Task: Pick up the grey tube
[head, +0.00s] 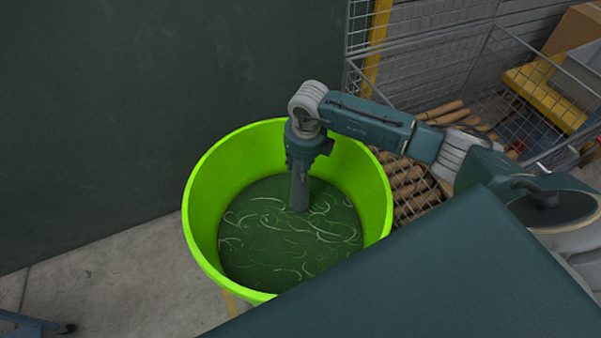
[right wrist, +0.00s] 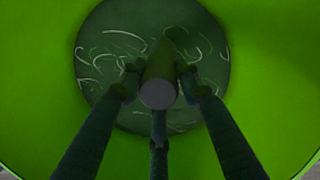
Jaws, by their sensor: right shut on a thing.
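The grey tube (head: 299,189) stands near upright inside a bright green bucket (head: 212,176). Its lower end is at the dark green bottom with pale curved strands. In the right wrist view the tube (right wrist: 158,92) shows its round grey end toward the camera, with fingers around it. My right gripper (head: 300,168) reaches down into the bucket from above and is shut on the tube. In the right wrist view the gripper (right wrist: 158,80) has its fingers on both sides and below the tube. My left gripper is not in view.
The bucket wall (right wrist: 270,60) surrounds the right gripper on all sides. A wire mesh cage (head: 440,75) with brown rolls (head: 408,185) stands to the right of the bucket. A dark green wall (head: 150,90) is behind it. Grey floor (head: 130,275) is open at the lower left.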

